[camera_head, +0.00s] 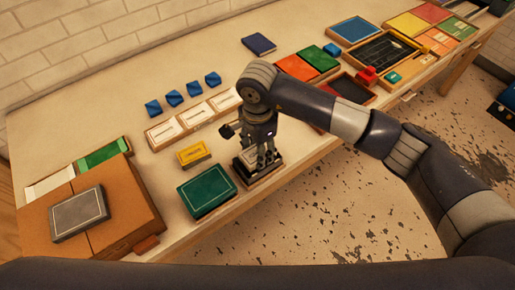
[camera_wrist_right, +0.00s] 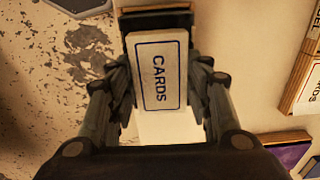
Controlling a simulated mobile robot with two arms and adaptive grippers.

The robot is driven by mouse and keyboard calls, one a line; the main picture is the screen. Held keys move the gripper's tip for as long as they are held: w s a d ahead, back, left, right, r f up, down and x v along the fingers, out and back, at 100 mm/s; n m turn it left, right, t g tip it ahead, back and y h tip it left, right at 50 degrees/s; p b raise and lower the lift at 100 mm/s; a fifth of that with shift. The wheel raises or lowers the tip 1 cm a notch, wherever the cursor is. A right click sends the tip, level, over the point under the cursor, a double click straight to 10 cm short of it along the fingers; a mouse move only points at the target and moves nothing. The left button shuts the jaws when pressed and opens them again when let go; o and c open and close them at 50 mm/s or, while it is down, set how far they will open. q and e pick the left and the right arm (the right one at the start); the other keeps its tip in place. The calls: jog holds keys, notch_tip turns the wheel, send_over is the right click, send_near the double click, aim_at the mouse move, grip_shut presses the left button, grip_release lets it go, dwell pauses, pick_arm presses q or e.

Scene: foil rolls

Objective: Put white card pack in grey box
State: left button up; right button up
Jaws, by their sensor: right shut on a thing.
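My right gripper (camera_head: 262,165) is low over the table near its front edge. In the right wrist view my right gripper (camera_wrist_right: 165,95) is shut on the white card pack (camera_wrist_right: 157,70), which has a dark border and the word CARDS and lies between the fingers. In the head view the fingers largely hide the pack. A flat grey box (camera_head: 80,214) with a pale outline lies on a brown case (camera_head: 128,203) at the left, well away from the gripper. My left gripper is not in view.
A dark, wood-edged holder (camera_head: 267,180) is under the right gripper. A green box (camera_head: 207,190) and yellow pack (camera_head: 193,153) stand to its left. White packs (camera_head: 195,115) and small blue blocks (camera_head: 190,90) are behind. Trays and coloured boxes fill the right side.

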jog(key=o, duration=1.3)
jog(key=shift+r, duration=0.1)
notch_tip(320, 180, up, 12)
